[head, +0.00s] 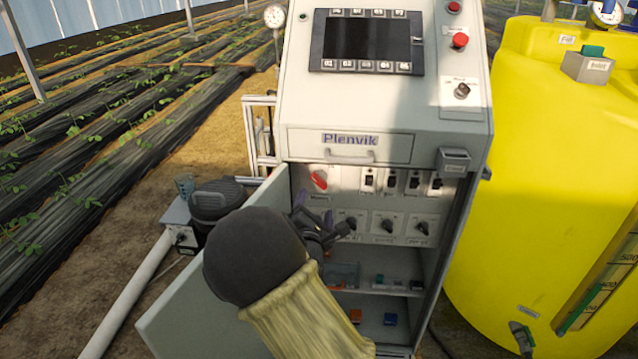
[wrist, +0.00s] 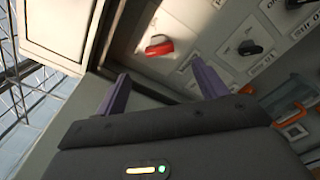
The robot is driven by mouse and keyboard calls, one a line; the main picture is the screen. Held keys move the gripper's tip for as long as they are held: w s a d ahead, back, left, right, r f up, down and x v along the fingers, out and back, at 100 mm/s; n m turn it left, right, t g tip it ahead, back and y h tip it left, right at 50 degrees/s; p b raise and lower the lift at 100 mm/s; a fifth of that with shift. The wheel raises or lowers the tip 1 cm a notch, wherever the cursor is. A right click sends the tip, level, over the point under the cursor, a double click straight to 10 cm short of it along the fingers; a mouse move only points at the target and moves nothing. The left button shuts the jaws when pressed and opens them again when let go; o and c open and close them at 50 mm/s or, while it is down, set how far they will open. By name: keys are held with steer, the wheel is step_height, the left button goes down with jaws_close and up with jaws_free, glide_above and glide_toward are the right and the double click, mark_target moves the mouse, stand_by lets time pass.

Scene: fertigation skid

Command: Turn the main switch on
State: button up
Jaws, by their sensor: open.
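The main switch is a red rotary handle (head: 319,179) at the upper left of the panel inside the open cabinet. In the wrist view the red handle (wrist: 158,46) lies just beyond the fingertips, roughly between them. My gripper (head: 312,208) is inside the cabinet opening, below the red handle in the head view. In the wrist view my gripper (wrist: 162,78) has its two purple fingers apart with nothing between them. The fingers look apart from the handle. The label under the handle is too small to read.
The cabinet door (head: 215,290) stands open on the left, beside my arm. Several black breakers (head: 391,180) are right of the red handle, with black rotary knobs (head: 387,225) below. Lower shelves hold small parts. A yellow tank (head: 540,170) stands close on the right.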

mark_target(319, 183)
steer(key=w, duration=1.1)
steer(key=shift+w+d, duration=0.1)
steer(key=shift+w, duration=0.05)
steer(key=shift+c, duration=0.2)
steer(key=c, duration=0.9)
